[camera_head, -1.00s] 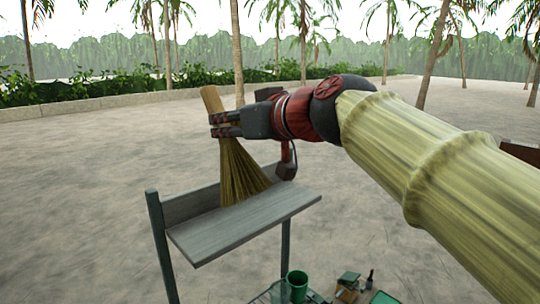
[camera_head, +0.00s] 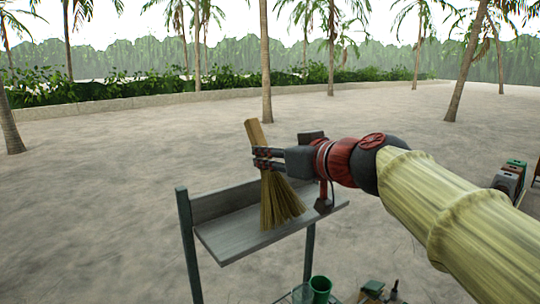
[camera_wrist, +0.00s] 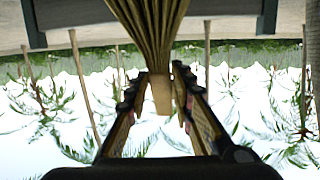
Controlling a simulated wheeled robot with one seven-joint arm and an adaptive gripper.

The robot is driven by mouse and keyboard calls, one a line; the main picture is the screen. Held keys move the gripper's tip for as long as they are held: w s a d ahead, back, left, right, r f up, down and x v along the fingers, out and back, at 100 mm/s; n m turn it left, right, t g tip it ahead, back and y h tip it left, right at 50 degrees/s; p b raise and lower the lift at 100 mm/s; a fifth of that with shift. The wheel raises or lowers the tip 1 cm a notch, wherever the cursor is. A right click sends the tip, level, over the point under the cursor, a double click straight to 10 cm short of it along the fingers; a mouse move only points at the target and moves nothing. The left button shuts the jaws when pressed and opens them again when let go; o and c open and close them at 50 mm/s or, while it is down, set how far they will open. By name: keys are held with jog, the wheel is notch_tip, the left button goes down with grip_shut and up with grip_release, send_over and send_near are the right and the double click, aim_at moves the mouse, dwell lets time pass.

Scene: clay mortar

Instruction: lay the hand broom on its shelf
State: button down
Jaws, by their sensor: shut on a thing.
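The hand broom (camera_head: 276,199) has a tan wooden handle and straw bristles. My gripper (camera_head: 262,158) is shut on its handle in the head view. The broom is nearly upright, handle up and leaning left, bristles fanned down to the right. The grey shelf (camera_head: 222,239) is a board with a low back on blue-grey posts. The bristle ends are over the board; I cannot tell whether they touch it. In the wrist view the bristles (camera_wrist: 150,22) are at the top and the handle lies between the fingers (camera_wrist: 160,97).
Below the shelf are a green cup (camera_head: 320,289) and a dark bottle (camera_head: 395,289), partly cut off. Red and green containers (camera_head: 511,178) stand at the right. A palm trunk (camera_head: 265,65) rises far behind.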

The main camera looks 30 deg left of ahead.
jog(key=c, duration=1.5)
grip_release()
jog(key=shift+c, duration=0.2)
jog(key=shift+r, duration=0.15)
jog(key=b+v, duration=0.3)
jog(key=v, duration=0.9)
jog(key=s+d+f+m+h, duration=0.4)
jog(key=s+d+f, duration=0.1)
jog(key=d+f, duration=0.7)
jog(key=s+d+f+m+g+h, duration=0.1)
jog(key=s+d+f+m+h, duration=0.3)
jog(key=d+f, duration=0.7)
jog(key=s+d+f+m+g+h, duration=0.1)
jog(key=s+d+f+m+h, duration=0.2)
jog(key=d+f, duration=0.9)
jog(key=s+f+h, duration=0.2)
jog(key=s+f, duration=0.2)
jog(key=shift+s+d+f+m, duration=0.25)
jog(key=shift+s+d+m, duration=0.1)
jog(key=shift+s+m, duration=0.05)
